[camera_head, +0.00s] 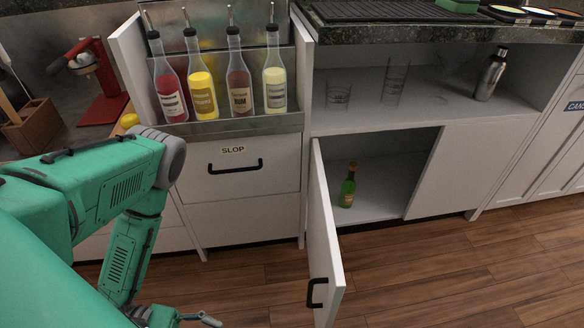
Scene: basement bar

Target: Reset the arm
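My green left arm comes in from the left, bends at a grey joint and hangs down in front of the white cabinets. Part of my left gripper (190,318) shows at the bottom edge, low over the wooden floor. The rest of it is cut off, so I cannot tell whether it is open or shut. It is apart from the open cabinet door (322,245), which stands to its right. My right arm and gripper are not in view.
A green bottle (348,186) stands in the open lower cabinet (385,195). Several pourer bottles (238,75) stand in the metal rack above the SLOP drawer (236,180). Glasses (395,82) and a shaker (490,75) are on the shelf. Floor (460,270) at right is clear.

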